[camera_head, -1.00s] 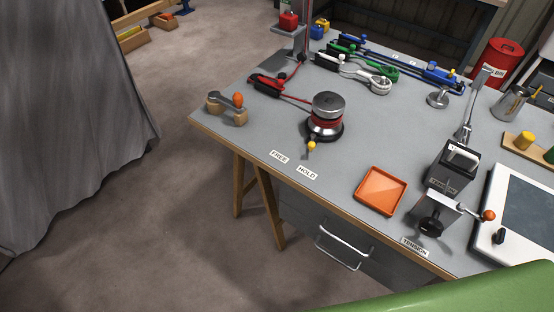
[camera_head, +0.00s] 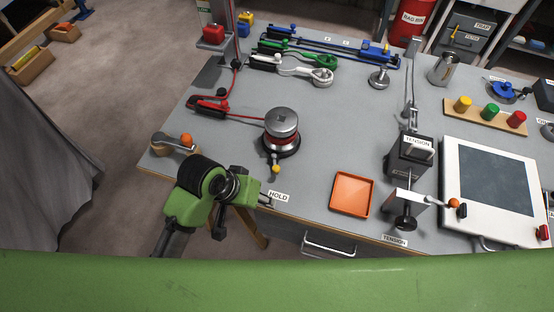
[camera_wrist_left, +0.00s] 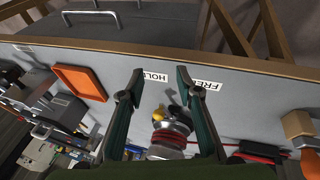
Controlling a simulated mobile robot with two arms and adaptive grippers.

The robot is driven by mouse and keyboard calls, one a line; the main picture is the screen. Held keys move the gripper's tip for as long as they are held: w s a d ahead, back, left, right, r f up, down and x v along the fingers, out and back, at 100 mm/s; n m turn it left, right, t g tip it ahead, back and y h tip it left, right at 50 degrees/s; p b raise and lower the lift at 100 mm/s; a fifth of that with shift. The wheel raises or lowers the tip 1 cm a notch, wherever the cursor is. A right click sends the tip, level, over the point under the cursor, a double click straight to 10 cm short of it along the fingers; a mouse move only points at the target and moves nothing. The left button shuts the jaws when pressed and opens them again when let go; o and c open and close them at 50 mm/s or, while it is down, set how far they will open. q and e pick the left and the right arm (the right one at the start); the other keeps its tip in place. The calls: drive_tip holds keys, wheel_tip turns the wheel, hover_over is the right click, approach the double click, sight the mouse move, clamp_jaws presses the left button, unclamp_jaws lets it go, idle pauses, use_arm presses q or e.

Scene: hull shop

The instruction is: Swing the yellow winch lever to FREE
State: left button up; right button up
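The winch (camera_head: 282,128), a silver drum with a red band on a dark base, stands on the grey bench. Its short lever with a yellow knob (camera_head: 275,169) points toward the front edge, roughly at the HOLD label (camera_head: 278,196). In the left wrist view the yellow knob (camera_wrist_left: 158,115) shows between my fingers, with the FREE label (camera_wrist_left: 206,84) to the right of HOLD. My left gripper (camera_head: 268,199) is open and empty near the bench's front edge, apart from the knob; it hides FREE in the head view. My right gripper is not in view.
An orange tray (camera_head: 352,194) lies right of the winch, with the tension crank (camera_head: 407,205) beyond it. A wooden block with an orange-knobbed handle (camera_head: 174,147) sits at the left corner. Bench between winch and tray is clear.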

use_arm(q)
drive_tip(key=w+d+r+m, duration=0.1)
drive_tip(key=w+d+r, duration=0.1)
drive_tip(key=d+r, duration=0.3)
wheel_tip(320, 180, up, 9)
drive_tip(key=g+y, duration=0.2)
drive_tip(key=y, duration=0.2)
hover_over(276, 167)
wheel_tip(276, 167, down, 13)
drive_tip(key=shift+f+p, duration=0.15)
drive_tip(key=shift+p, duration=1.05)
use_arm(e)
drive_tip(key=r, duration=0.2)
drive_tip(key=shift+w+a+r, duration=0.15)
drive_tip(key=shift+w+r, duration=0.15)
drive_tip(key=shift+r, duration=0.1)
use_arm(q)
clamp_jaws()
